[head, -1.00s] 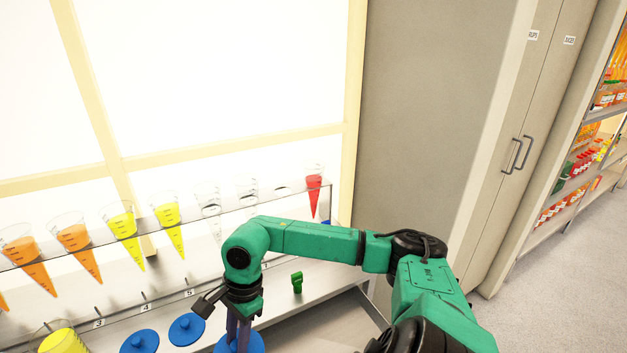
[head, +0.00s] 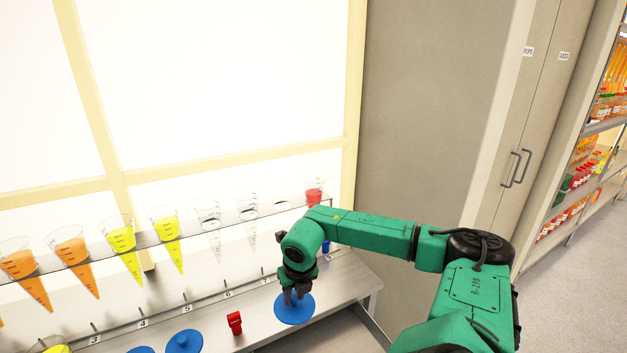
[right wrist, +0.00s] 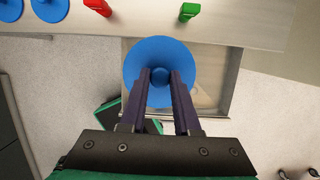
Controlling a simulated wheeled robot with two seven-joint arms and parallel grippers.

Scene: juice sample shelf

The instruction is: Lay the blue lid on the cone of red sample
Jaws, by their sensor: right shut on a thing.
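My right gripper (head: 292,296) is shut on the knob of a blue lid (head: 294,310). In the right wrist view, the gripper (right wrist: 159,75) has its two fingers on either side of the knob, and the round lid (right wrist: 160,50) spreads out beyond them. The cone of red sample (head: 314,194) hangs in the clear rack at its right end. My right arm hides its lower part. The held lid is in front of and below this cone, apart from it. My left gripper is not in view.
Cones of orange and yellow sample (head: 122,240) and empty clear cones (head: 208,218) hang to the left. Other blue lids (head: 184,343) and a red clip (head: 235,323) lie on the bench shelf (head: 345,283). A green clip (right wrist: 189,11) shows in the wrist view. A cabinet (head: 430,100) stands at right.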

